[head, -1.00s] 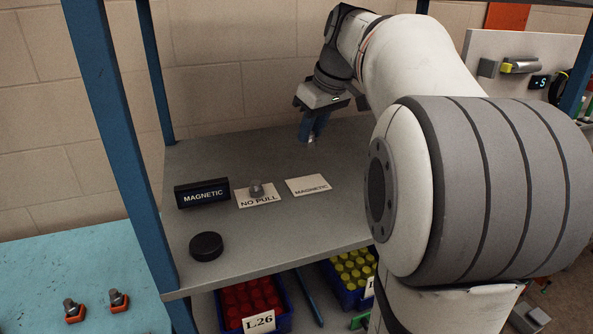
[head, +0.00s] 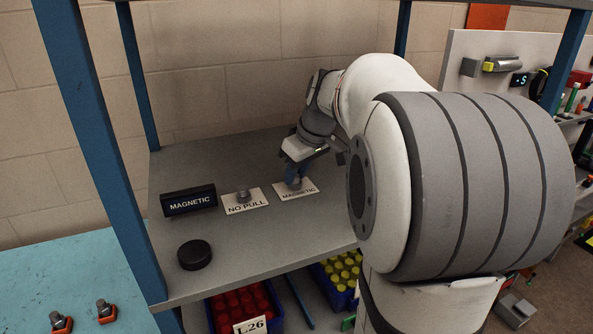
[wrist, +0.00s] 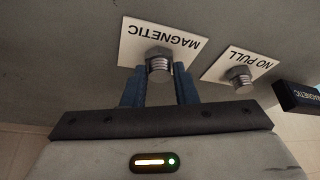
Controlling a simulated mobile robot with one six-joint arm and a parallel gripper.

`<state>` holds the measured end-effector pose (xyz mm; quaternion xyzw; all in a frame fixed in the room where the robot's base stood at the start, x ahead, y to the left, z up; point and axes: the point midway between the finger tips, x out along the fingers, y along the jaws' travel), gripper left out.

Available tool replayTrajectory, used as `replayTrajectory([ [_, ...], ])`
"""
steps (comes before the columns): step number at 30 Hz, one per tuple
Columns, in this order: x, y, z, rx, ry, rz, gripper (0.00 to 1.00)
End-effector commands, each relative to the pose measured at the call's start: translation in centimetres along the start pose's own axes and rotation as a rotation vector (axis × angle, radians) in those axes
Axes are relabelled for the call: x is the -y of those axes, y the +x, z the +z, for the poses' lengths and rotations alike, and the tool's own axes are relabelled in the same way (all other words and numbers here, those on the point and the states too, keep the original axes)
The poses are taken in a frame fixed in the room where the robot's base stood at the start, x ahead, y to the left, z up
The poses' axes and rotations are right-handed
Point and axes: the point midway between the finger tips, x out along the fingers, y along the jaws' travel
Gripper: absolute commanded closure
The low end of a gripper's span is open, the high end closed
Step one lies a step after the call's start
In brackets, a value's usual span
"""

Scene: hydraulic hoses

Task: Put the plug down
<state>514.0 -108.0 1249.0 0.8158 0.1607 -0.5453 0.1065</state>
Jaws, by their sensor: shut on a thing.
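The plug, a silver metal hex-headed piece with a threaded body, shows in the wrist view (wrist: 159,66) between the two blue fingers of my gripper (wrist: 158,88). My gripper also shows in the head view (head: 295,180), shut on the plug at the white MAGNETIC card (head: 308,189). In the wrist view the plug overlaps the edge of that card (wrist: 140,40). Whether the plug touches the card or shelf I cannot tell. A second, similar plug (head: 243,195) stands on the NO PULL card (head: 250,208) to the left.
A black MAGNETIC block (head: 189,200) stands left of the cards on the grey shelf (head: 245,245). A black puck (head: 195,255) lies near the shelf's front. Shelf posts (head: 90,130) frame the left side. Bins of red (head: 238,305) and yellow caps are below.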

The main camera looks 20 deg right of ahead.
Motion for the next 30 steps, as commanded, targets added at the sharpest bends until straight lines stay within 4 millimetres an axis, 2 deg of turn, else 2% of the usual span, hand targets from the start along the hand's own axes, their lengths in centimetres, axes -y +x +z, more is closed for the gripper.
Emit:
replayTrajectory([
  [5,0.0,0.4,0.1,0.0,0.0,0.0,1.0],
  [6,0.0,0.3,0.1,0.0,-0.001,0.0,0.73],
  [13,0.0,0.2,0.1,0.0,-0.001,0.0,0.54],
  [24,0.1,-0.4,-0.1,-0.001,-0.001,0.001,0.53],
  [26,0.0,-1.1,-0.1,-0.004,-0.002,0.002,0.53],
  [30,0.0,-3.9,-0.1,-0.004,-0.002,0.003,0.53],
])
